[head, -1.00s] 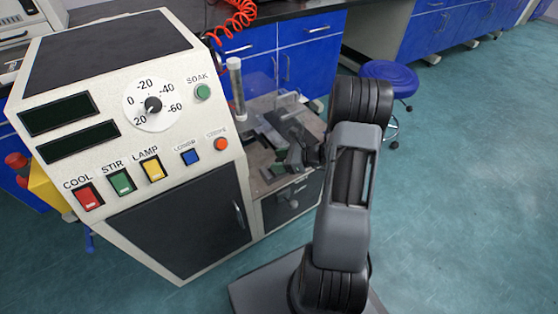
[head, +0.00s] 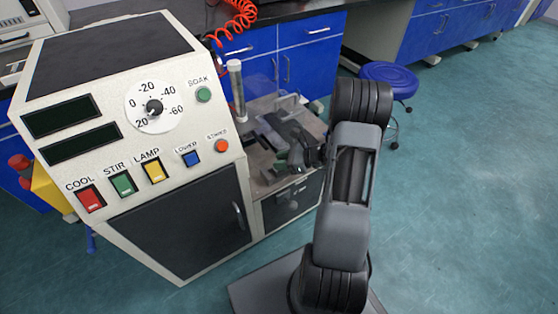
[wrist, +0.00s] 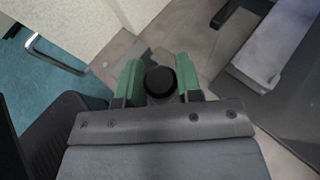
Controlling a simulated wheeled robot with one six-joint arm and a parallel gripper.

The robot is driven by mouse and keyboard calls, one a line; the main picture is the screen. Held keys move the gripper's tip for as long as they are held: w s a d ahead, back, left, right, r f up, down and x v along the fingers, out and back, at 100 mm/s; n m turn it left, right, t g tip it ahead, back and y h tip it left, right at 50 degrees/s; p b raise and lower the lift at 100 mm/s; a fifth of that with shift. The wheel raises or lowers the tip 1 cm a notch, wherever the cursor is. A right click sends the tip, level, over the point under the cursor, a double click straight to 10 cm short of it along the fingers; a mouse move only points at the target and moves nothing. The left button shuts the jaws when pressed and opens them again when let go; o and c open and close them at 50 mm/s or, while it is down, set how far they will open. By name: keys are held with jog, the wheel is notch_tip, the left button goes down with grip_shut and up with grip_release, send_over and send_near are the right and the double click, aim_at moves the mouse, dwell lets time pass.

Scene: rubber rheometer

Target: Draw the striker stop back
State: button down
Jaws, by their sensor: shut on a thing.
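In the wrist view my gripper (wrist: 160,82) has its two green-padded fingers on either side of a round black knob (wrist: 159,81), which I take to be the striker stop's knob. The fingers are shut on it. In the head view my gripper (head: 286,163) is at the worktop to the right of the white instrument cabinet. The knob and the stop's body are hidden there by my gripper and wrist.
The cabinet's control panel (head: 215,122) stands left of my arm, with coloured buttons and a dial. A clear upright tube (head: 237,90) rises behind the worktop. A grey block (wrist: 270,45) lies at upper right in the wrist view. A blue stool (head: 388,75) stands on open floor.

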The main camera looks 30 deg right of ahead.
jog(key=c, duration=0.8)
grip_release()
jog(key=shift+d, duration=0.25)
jog(key=shift+a, duration=0.15)
jog(key=shift+a+f+b, duration=0.1)
jog(key=shift+a+b, duration=0.2)
jog(key=shift+b, duration=0.05)
jog(key=a+r+p+v, duration=0.1)
jog(key=p+v, duration=0.4)
jog(key=v, duration=0.9)
jog(key=shift+s+a+r+n+g+h+p, duration=1.1)
jog(key=shift+a+r+n+p, duration=1.5)
jog(key=shift+r, duration=1.8)
jog(key=shift+s+a+r+n+g+h+p, duration=0.35)
jog(key=shift+a+r+n+g+h+p, duration=0.85)
jog(key=shift+a+r+n+p, duration=2.3)
jog(key=shift+s+a+r+n+g+h+p, duration=0.7)
jog(key=shift+a+r+n+g+p, duration=1.05)
jog(key=shift+r, duration=3.55)
jog(key=shift+d+p, duration=0.35)
jog(key=shift+d, duration=0.05)
